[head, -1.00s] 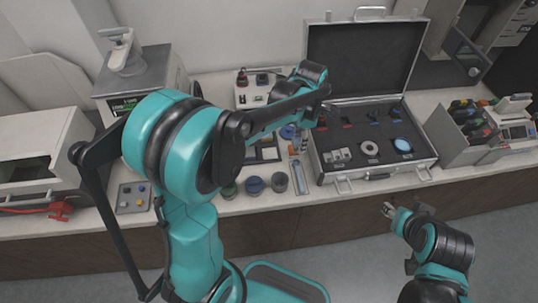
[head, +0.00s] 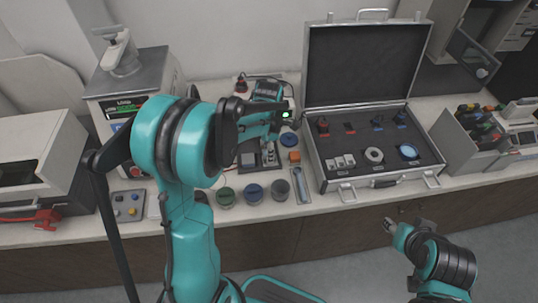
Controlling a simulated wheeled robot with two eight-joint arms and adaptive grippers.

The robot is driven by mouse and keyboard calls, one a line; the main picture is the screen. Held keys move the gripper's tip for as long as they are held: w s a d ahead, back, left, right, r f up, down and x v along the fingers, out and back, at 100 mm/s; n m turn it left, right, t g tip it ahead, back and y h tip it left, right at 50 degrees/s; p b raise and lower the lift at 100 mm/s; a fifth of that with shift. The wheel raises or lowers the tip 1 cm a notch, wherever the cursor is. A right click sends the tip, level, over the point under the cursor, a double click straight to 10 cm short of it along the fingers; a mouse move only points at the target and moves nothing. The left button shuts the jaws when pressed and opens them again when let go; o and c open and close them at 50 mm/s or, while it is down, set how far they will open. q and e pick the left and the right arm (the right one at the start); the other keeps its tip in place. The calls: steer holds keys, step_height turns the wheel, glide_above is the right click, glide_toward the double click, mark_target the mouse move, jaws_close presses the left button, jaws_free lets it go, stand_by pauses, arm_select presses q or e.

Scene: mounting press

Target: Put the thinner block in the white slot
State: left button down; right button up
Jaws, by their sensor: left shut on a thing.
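My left gripper (head: 270,152) is over the small dark tray (head: 247,168) in the middle of the bench, pointing down and partly hidden by my own forearm. It is shut on a small block, too small and covered for its thickness to be made out. The tray has pale and grey areas; I cannot tell which is the white slot, or whether the block touches it. My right gripper (head: 389,226) is low in front of the bench, away from everything; its fingers are too small to read.
Several round jars, such as the blue-lidded one (head: 253,192), stand in front of the tray. An orange piece (head: 294,157) lies to its right. An open case (head: 335,187) with samples is further right. A press machine (head: 150,75) stands at the left.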

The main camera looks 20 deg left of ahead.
arm_select(q)
steer(key=shift+f, duration=0.6)
steer(key=shift+f, duration=0.1)
steer(key=c, duration=1.3)
jaws_free()
steer(key=shift+o, duration=0.2)
